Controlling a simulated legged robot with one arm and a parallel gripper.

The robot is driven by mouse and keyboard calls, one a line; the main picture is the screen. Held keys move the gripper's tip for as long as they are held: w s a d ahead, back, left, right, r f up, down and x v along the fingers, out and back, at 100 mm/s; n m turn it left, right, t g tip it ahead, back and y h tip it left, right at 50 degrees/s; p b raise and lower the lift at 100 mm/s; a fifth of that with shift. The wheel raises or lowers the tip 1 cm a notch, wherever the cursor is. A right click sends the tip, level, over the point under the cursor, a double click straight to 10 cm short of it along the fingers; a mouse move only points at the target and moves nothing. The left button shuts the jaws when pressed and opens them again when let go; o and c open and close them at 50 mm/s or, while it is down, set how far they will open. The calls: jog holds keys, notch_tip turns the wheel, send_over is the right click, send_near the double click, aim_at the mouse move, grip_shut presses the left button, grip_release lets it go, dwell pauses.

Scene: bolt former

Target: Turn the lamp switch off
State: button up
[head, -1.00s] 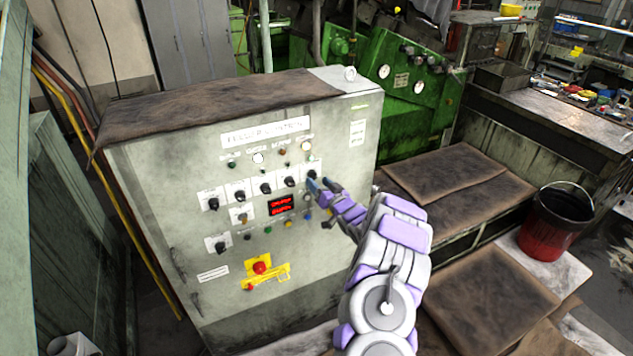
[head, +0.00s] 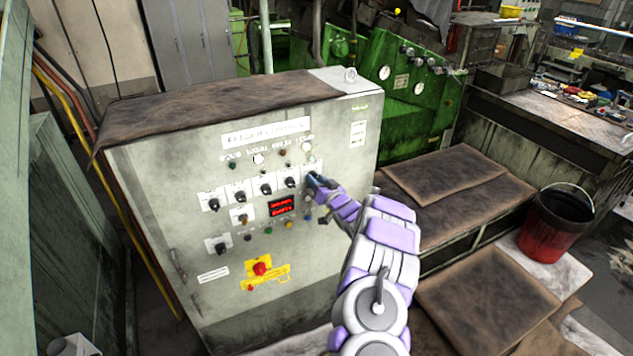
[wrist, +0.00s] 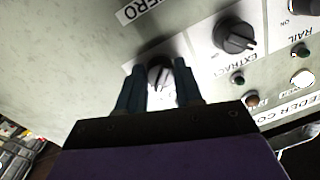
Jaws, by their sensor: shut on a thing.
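A grey control cabinet (head: 140,200) carries a row of black rotary switches on white plates. My gripper (head: 316,181) is at the rightmost switch of that row, at the panel's right side. In the wrist view my gripper (wrist: 159,75) has its two dark fingers on either side of a black rotary switch (wrist: 160,77) and is shut on it. The fingers partly cover the switch and its white plate, and its label cannot be read. A neighbouring black switch (wrist: 235,36) beside the word EXTRACT stands clear of the fingers.
Small indicator lights and buttons sit above and below the switches, with a red digital display (head: 282,206) close by. A red emergency button (head: 260,268) on yellow is lower down. Brown-covered platforms (head: 445,175) and a red bucket (head: 548,230) lie to the right.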

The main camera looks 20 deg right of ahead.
jog(key=c, duration=0.3)
jog(key=shift+c, duration=0.2)
jog(key=shift+n, duration=0.4)
jog(key=n+p, duration=0.1)
jog(key=n, duration=0.1)
jog(key=shift+d+n, duration=0.1)
jog(key=shift+n, duration=0.3)
jog(key=n, duration=0.4)
jog(key=n+b, duration=0.1)
jog(key=n, duration=0.1)
jog(key=n+b, duration=0.2)
jog(key=shift+s+f+n+g+h, duration=0.1)
jog(key=shift+f+n+g+h, duration=0.05)
jog(key=shift+n+g+h, duration=0.2)
jog(key=shift+n+b, duration=1.15)
jog(key=shift+b, duration=0.1)
jog(key=shift+n+h+b, duration=0.25)
jog(key=shift+n+b, duration=0.95)
jog(key=shift+b, duration=0.05)
